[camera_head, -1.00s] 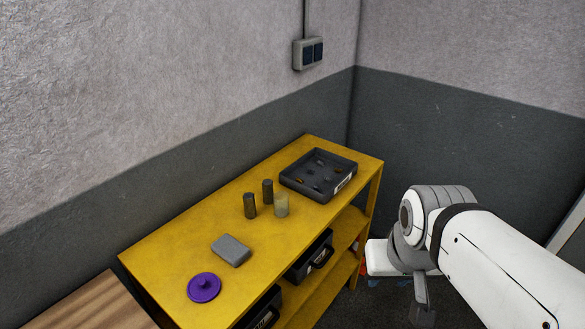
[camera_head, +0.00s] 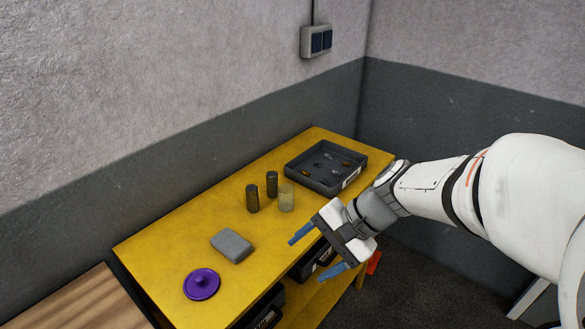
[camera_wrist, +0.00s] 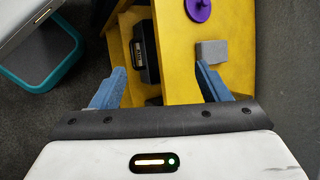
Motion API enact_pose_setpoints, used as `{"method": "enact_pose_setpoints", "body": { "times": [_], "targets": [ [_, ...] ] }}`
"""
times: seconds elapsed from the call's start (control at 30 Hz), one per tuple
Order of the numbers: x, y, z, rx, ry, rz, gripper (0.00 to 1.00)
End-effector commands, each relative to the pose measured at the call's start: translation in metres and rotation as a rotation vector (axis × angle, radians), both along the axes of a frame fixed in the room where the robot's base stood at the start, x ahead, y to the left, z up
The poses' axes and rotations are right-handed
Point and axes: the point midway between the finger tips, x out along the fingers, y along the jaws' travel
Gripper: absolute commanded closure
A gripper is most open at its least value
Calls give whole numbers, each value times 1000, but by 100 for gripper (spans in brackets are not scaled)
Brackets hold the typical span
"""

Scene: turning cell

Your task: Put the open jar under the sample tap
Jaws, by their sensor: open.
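A small pale, see-through jar (camera_head: 287,199) stands upright on the yellow workbench (camera_head: 160,243), beside two dark cylinders. No lid shows on it. A purple knobbed lid (camera_head: 201,284) lies flat near the bench's near end; it also shows in the wrist view (camera_wrist: 198,8). My gripper (camera_head: 316,257) is open and empty, its blue fingers spread at the bench's front edge, to the right of and nearer than the jar. In the wrist view my gripper (camera_wrist: 160,70) has nothing between its fingers, and the jar is not seen. No sample tap is in view.
A grey block (camera_head: 232,246) lies between the lid and the cylinders (camera_head: 252,198). A dark tray (camera_head: 326,165) with small parts sits at the far end. Black bins (camera_head: 312,260) fill the lower shelf. A teal-edged object (camera_wrist: 40,72) is at left in the wrist view.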

Motion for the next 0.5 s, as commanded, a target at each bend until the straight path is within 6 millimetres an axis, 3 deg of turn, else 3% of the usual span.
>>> {"method": "enact_pose_setpoints", "body": {
  "times": [0.03,0.23,0.4,0.5],
  "targets": [
    [17,14,-17,103,82,-81,31],
    [101,48,-44,519,350,-432,31],
    [181,42,-78,841,521,-730,31],
    [217,29,-98,979,575,-866,31]
  ]
}}
